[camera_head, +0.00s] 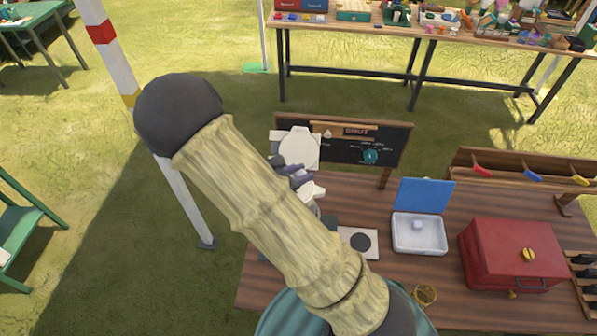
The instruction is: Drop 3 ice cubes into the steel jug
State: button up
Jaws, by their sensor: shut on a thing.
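A white open box (403,247) with a raised blue lid (424,195) stands on the brown table. One pale ice cube (417,225) shows inside it. My gripper (296,174) is left of the box, near the table's far left edge and in front of the dark board. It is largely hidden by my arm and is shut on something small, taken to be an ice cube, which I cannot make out. I cannot pick out the steel jug for sure. A grey curved piece (315,209) beside my arm may be part of it.
A white square with a black disc (360,242) lies left of the box. A red chest (513,257) stands at the right. A dark board (352,143) stands at the table's back edge. A yellow ring (425,294) lies near the front.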

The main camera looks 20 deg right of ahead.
notch_tip(320, 180, down, 6)
jog(key=b, duration=0.4)
jog(key=shift+w+a, duration=0.1)
jog(key=shift+w, duration=0.05)
jog(key=o, duration=1)
jog(key=b+v, duration=0.4)
jog(key=v, duration=1.3)
jog(key=shift+a+r+b, duration=0.15)
jog(key=shift+r+b, duration=0.05)
jog(key=shift+b, duration=0.1)
